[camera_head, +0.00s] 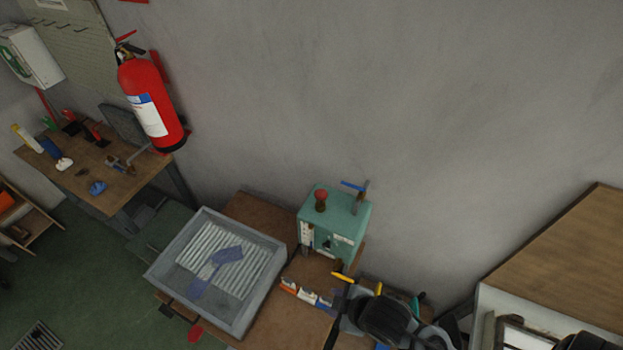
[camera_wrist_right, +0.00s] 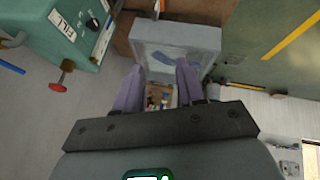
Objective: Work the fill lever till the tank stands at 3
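A teal machine box (camera_head: 334,222) stands against the wall on the brown bench. On its top are a red-knobbed stem (camera_head: 321,195) and a blue handle (camera_head: 353,186) beside a grey post; I cannot tell for certain which is the fill lever. My left gripper is not in view.
A grey tray (camera_head: 161,267) holding a blue sock-like item (camera_head: 228,254) lies left of the box. A rack of small coloured packets (camera_head: 306,293) is in front of it. A red fire extinguisher (camera_head: 150,105) hangs on the wall. A wooden-topped cabinet (camera_head: 570,255) stands at right.

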